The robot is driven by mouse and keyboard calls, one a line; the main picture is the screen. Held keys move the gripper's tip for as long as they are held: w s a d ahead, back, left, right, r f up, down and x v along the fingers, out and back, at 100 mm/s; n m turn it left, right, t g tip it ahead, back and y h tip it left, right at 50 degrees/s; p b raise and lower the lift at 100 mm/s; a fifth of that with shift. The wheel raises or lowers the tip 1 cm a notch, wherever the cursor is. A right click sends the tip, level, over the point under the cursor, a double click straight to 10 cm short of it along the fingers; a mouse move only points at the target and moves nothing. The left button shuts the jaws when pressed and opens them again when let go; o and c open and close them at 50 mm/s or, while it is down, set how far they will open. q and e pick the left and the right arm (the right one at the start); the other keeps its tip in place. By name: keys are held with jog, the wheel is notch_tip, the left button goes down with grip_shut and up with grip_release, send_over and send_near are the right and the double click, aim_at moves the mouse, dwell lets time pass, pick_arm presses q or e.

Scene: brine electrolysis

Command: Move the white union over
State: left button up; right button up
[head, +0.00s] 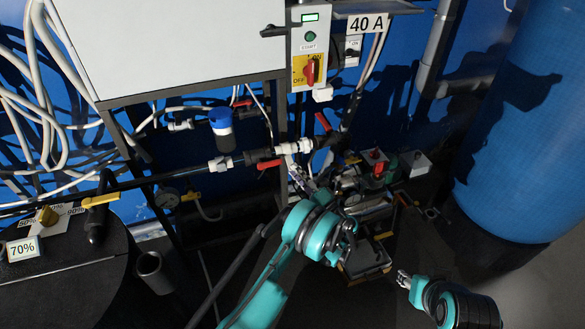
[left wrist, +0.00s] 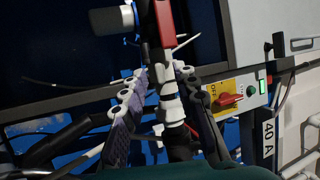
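The white union (head: 290,148) sits on the dark horizontal pipe below the control box, between a red-handled valve and a dark fitting. In the left wrist view the white union (left wrist: 171,104) lies between my fingers, on the pipe. My left gripper (head: 297,166) reaches up to it from below. In the left wrist view its two fingers (left wrist: 164,92) stand apart on either side of the pipe, with narrow gaps visible. Whether a fingertip touches the union is unclear. My right gripper (head: 403,279) is low at the right, away from the pipe; its fingers are too small to judge.
Another white fitting (head: 220,163) is farther left on the same pipe. A blue-capped filter (head: 222,130) stands above it. Red valve handles (head: 270,164) are close by. The switch box (head: 310,58) hangs above. A blue tank (head: 525,140) stands at the right, a dark drum (head: 70,275) at the left.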

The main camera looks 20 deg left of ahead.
aim_at(290, 163)
pick_arm(q)
jog(key=shift+b+x, duration=0.35)
jog(key=shift+x, duration=1.45)
grip_shut()
